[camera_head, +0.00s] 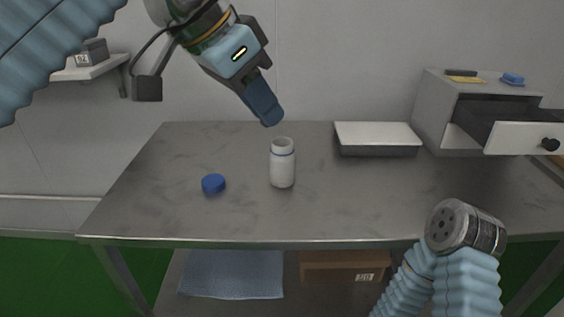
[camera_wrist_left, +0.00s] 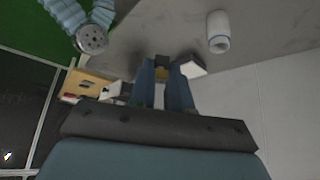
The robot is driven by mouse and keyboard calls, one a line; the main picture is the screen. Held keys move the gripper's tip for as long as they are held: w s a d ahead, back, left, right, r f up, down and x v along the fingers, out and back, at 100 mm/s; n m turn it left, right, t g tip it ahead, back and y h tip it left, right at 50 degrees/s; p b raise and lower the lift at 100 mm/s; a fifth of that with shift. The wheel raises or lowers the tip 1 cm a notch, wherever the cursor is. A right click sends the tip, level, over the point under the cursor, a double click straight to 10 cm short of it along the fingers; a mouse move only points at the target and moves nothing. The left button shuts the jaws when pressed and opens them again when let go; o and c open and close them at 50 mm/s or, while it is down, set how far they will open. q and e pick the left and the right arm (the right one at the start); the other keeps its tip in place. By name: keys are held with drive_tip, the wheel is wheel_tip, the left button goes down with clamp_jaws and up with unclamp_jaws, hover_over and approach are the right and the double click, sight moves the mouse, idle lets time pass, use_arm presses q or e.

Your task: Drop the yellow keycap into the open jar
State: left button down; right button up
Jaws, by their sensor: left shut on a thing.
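The white jar (camera_head: 282,170) stands upright and open on the grey table, and it also shows in the left wrist view (camera_wrist_left: 218,38). Its blue lid (camera_head: 213,184) lies on the table to the left of it. My left gripper (camera_head: 268,117) is in the air, just above and slightly left of the jar mouth in the head view. In the left wrist view its fingers are shut on the yellow keycap (camera_wrist_left: 162,74), only a bit of which shows between the tips. The head view hides the keycap. No fingers of my right gripper show.
A shallow white-topped tray (camera_head: 377,136) lies at the back of the table (camera_head: 340,212). Right of it stands a grey cabinet (camera_head: 432,108) with its drawer (camera_head: 520,138) pulled open. A yellow item (camera_head: 463,73) and a blue item (camera_head: 512,78) lie on top.

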use_arm(q)
drive_tip(key=shift+w+r+p, duration=0.2)
drive_tip(key=shift+w+p, duration=0.15)
drive_tip(key=shift+w, duration=0.2)
drive_tip(key=w+f, duration=0.2)
drive_tip(key=w, duration=0.8)
hover_over(282, 155)
drive_tip(key=a, duration=0.2)
drive_tip(key=f, duration=0.7)
drive_tip(key=shift+w+d+f, duration=0.2)
drive_tip(key=shift+w+f, duration=0.05)
drive_tip(key=shift+w, duration=0.1)
drive_tip(key=shift+w+f, duration=0.4)
drive_tip(key=shift+f, duration=0.1)
drive_tip(key=shift+a+b+x, duration=0.2)
drive_tip(key=shift+b+x, duration=0.15)
drive_tip(key=shift+x, duration=1.1)
drive_tip(key=shift+s+f, duration=0.2)
drive_tip(key=shift+f, duration=0.15)
